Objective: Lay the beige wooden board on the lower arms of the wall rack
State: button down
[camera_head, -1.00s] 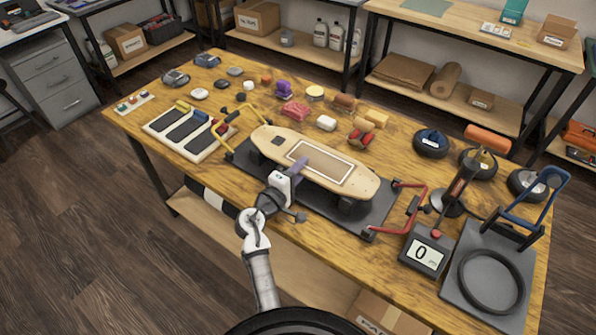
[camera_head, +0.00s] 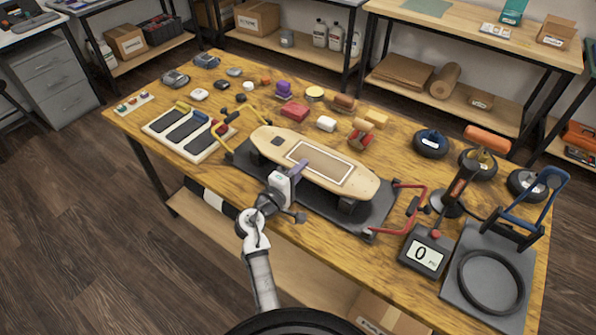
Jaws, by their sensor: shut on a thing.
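The beige wooden board (camera_head: 268,139), shaped like a skateboard deck with rounded ends, lies on supports above a dark base plate (camera_head: 244,156) in the middle of the workbench. A light-framed brown panel (camera_head: 325,168) is on its top face. My gripper (camera_head: 290,178) is at the board's near long edge, left of its middle. It is shut on a flat lavender piece (camera_head: 300,167), which reaches over the near edge of the board. I cannot tell whether this piece touches the board. The wall rack is not in view.
A yellow clamp (camera_head: 235,117) stands at the board's left end, a red clamp (camera_head: 424,205) at its right. A grey scale (camera_head: 425,252), wheels (camera_head: 431,143) and a blue-handled frame (camera_head: 541,205) crowd the right. Small parts and a tray (camera_head: 160,138) fill the back and left.

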notch_tip(320, 180, up, 3)
jog(key=shift+r+p, duration=0.15)
jog(key=shift+p, duration=0.9)
jog(key=s+a+r+p, duration=0.3)
jog(key=s+a+r, duration=0.1)
jog(key=s+a, duration=0.3)
jog(key=s, duration=0.2)
jog(key=shift+s+r, duration=0.35)
